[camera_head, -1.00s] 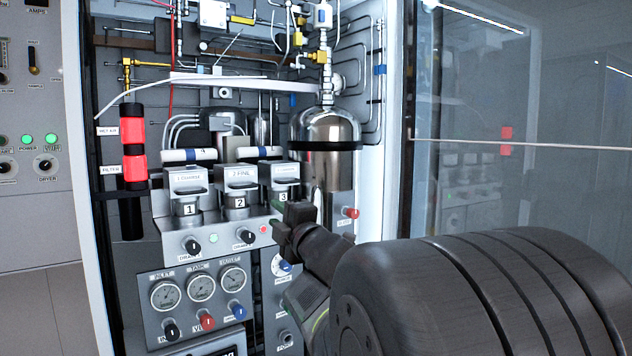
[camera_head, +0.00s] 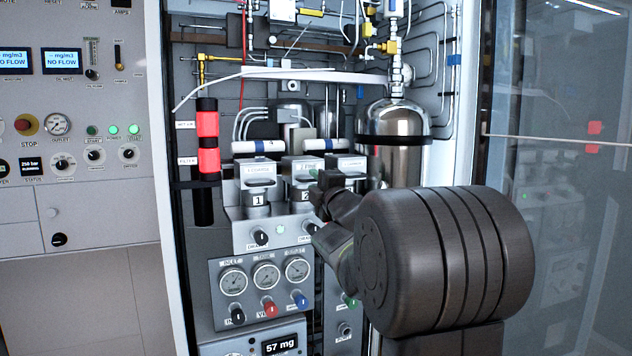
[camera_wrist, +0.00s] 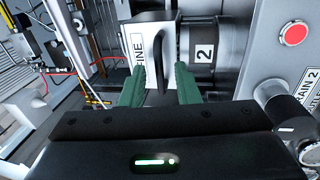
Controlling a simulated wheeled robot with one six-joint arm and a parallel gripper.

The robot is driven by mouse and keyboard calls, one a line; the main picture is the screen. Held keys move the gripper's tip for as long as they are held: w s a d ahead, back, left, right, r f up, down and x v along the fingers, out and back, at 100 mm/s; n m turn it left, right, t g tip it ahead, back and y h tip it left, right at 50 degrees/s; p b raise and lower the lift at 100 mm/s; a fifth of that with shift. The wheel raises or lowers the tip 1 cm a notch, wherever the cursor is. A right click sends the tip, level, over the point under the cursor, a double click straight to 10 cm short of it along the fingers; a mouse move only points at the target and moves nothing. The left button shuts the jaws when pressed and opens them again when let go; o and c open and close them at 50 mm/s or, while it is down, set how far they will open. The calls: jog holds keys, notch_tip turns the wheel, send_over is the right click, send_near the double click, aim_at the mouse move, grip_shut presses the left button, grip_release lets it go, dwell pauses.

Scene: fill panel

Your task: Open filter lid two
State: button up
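Filter lid two (camera_head: 300,165) is the middle of three grey lids on the panel and looks closed. Its lower part is partly hidden by my gripper (camera_head: 322,185). In the wrist view lid two (camera_wrist: 142,42) shows as a pale plate with "FINE" lettering and a dark handle loop (camera_wrist: 162,68). The filter body (camera_wrist: 203,50) marked "2" is beside it. My gripper's green fingertips (camera_wrist: 160,82) are apart, one on each side of the handle, with gaps visible. I cannot tell whether either finger touches it.
Filter one (camera_head: 258,180) stands left of filter two and filter three (camera_head: 346,166) right of it. A red button (camera_wrist: 293,33) and a drain knob are close by in the wrist view. A steel cylinder (camera_head: 393,150) stands at right. Gauges (camera_head: 266,277) sit below.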

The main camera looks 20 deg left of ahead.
jog(key=shift+w+a, duration=0.15)
jog(key=shift+a, duration=0.05)
grip_shut()
jog(key=shift+r, duration=0.2)
